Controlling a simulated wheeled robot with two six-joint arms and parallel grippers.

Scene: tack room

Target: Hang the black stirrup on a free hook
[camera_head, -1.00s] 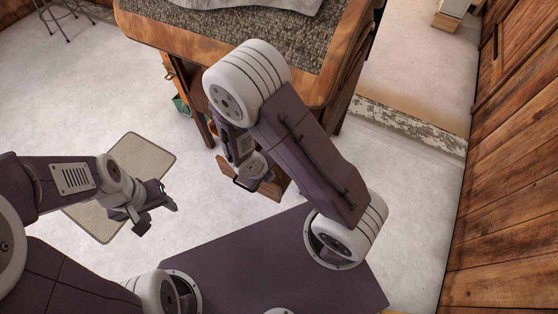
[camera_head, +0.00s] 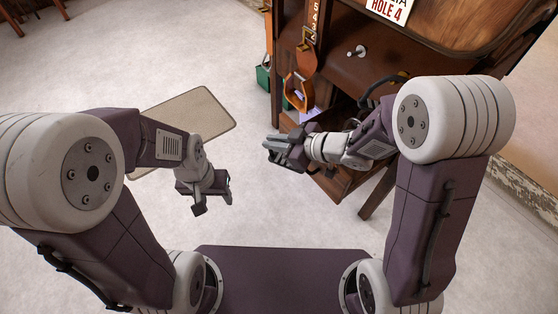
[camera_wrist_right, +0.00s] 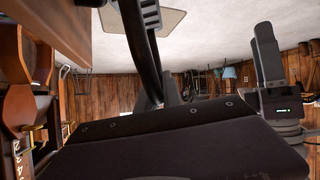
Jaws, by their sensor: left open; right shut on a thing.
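My right gripper (camera_head: 272,148) is shut and reaches leftward in front of the cabinet, above the floor. What it holds is barely distinguishable in the head view. In the right wrist view a black curved bar close to the lens, seemingly part of the black stirrup (camera_wrist_right: 140,45), rises from a dark plate. A bare metal peg-like hook (camera_head: 356,51) sticks out of the cabinet front, up and right of my right gripper and apart from it. My left gripper (camera_head: 213,196) is open and empty above the floor.
An orange-brown stirrup (camera_head: 299,92) hangs on the cabinet front (camera_head: 440,60), left of the bare hook. A green container (camera_head: 263,80) stands beside the cabinet. A dark curved piece shows behind my right wrist. A beige mat (camera_head: 205,108) lies on the open floor.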

